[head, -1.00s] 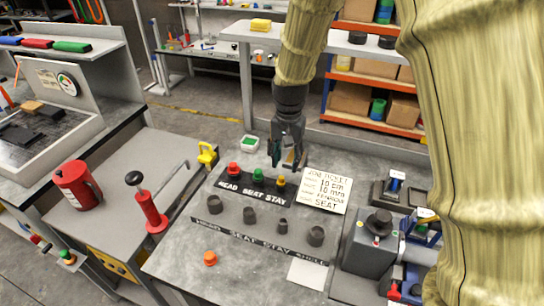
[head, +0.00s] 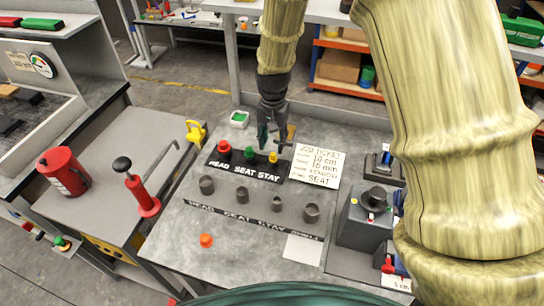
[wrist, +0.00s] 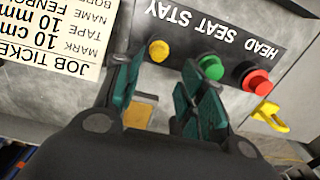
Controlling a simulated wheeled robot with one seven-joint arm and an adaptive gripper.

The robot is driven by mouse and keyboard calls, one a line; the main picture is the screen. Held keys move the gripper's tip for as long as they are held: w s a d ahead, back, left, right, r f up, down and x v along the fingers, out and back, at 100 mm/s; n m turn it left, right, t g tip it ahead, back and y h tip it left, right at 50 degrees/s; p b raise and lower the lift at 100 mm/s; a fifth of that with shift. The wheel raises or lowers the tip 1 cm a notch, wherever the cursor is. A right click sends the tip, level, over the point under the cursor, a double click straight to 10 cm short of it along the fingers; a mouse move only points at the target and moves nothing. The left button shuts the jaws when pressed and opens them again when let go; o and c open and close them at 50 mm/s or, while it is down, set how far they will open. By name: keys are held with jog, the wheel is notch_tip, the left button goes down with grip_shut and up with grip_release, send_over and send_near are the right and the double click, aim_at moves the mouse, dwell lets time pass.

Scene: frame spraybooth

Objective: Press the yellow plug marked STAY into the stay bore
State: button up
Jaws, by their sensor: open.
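The yellow plug (head: 273,158) stands at the right end of the dark plug strip (head: 240,169), above the word STAY. My gripper (head: 273,141) is just behind and above it, pointing down, open and empty. In the wrist view the yellow plug (wrist: 159,51) lies beyond the teal fingertips, across the gap between them, and the fingers do not touch it. The stay bore (head: 277,203) is the small dark collar third from the left in the row of bores, nearer the head camera. Its inside is too small to make out.
The green plug (head: 249,153) and red plug (head: 224,147) stand left of the yellow one. Other bores (head: 249,214) flank the stay bore. A job ticket (head: 316,166) lies to the right, a grey machine (head: 365,217) beyond it. An orange cap (head: 206,240) lies on the front bench.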

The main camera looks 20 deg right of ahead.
aim_at(273, 153)
jog(key=shift+s+f, duration=0.1)
jog(key=shift+f, duration=0.15)
jog(key=shift+s+f+p, duration=0.75)
jog(key=shift+s+p, duration=0.1)
jog(key=shift+s, duration=0.05)
jog(key=shift+w+f, duration=0.1)
jog(key=shift+f, duration=0.3)
jog(key=shift+w+f, duration=0.5)
jog(key=shift+f, duration=0.2)
jog(key=shift+s+a+r, duration=0.1)
jog(key=shift+s+r, duration=0.2)
jog(key=shift+s, duration=0.05)
jog(key=shift+c, duration=0.7)
jog(key=shift+w+f, duration=0.1)
jog(key=shift+w, duration=0.05)
grip_shut()
